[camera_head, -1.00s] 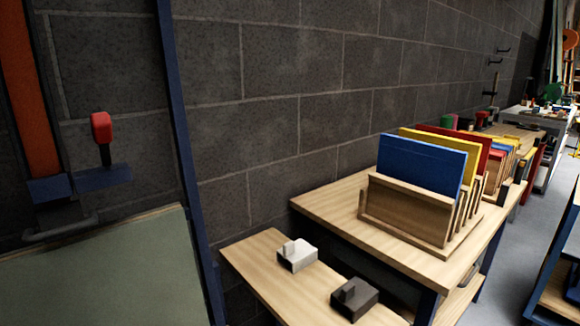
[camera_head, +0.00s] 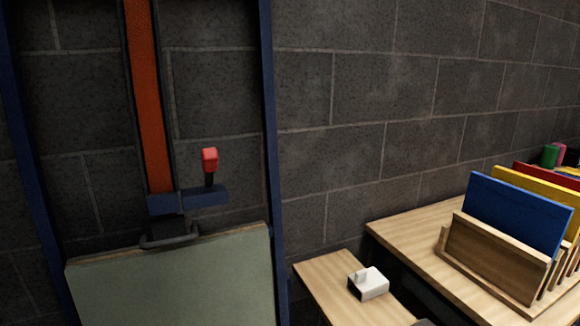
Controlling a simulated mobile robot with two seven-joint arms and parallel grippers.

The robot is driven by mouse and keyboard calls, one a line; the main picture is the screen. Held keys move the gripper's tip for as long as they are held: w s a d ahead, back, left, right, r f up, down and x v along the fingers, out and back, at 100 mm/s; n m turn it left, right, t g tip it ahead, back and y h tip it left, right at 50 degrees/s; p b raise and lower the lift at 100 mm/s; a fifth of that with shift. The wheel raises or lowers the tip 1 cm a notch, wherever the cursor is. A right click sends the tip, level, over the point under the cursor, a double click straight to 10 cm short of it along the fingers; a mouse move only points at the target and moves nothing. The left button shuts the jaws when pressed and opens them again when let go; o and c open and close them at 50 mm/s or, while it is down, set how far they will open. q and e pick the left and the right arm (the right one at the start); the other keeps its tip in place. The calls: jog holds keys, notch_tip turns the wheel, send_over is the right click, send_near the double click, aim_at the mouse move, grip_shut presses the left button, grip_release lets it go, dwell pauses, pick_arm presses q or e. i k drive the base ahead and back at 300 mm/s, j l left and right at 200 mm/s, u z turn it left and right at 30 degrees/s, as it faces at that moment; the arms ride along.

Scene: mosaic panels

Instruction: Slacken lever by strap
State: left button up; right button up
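A lever with a red knob (camera_head: 210,160) on a short dark stem stands upright on a blue bracket (camera_head: 205,196), left of the middle of the head view. An orange strap (camera_head: 150,100) runs down between dark edges to the blue block at the bracket's left end. Below it, a dark handle-like bar (camera_head: 169,241) sits at the top edge of a grey-green panel (camera_head: 175,280). Neither of my grippers shows in the head view.
Blue uprights (camera_head: 268,120) frame the panel against a dark block wall. To the right, a low wooden surface (camera_head: 325,275) carries a white block (camera_head: 369,284). A wooden table (camera_head: 415,225) holds a rack (camera_head: 490,258) with blue (camera_head: 520,215), yellow and red boards.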

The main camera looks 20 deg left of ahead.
aim_at(209, 155)
jog(key=i+l, duration=0.25)
jog(key=l, duration=0.15)
jog(key=i+l, duration=0.25)
jog(key=l, duration=0.15)
jog(key=u, duration=0.45)
jog(key=l+u, duration=0.1)
jog(key=u, duration=0.35)
jog(key=l+u, duration=0.1)
jog(key=u, duration=0.85)
jog(key=i+l, duration=0.05)
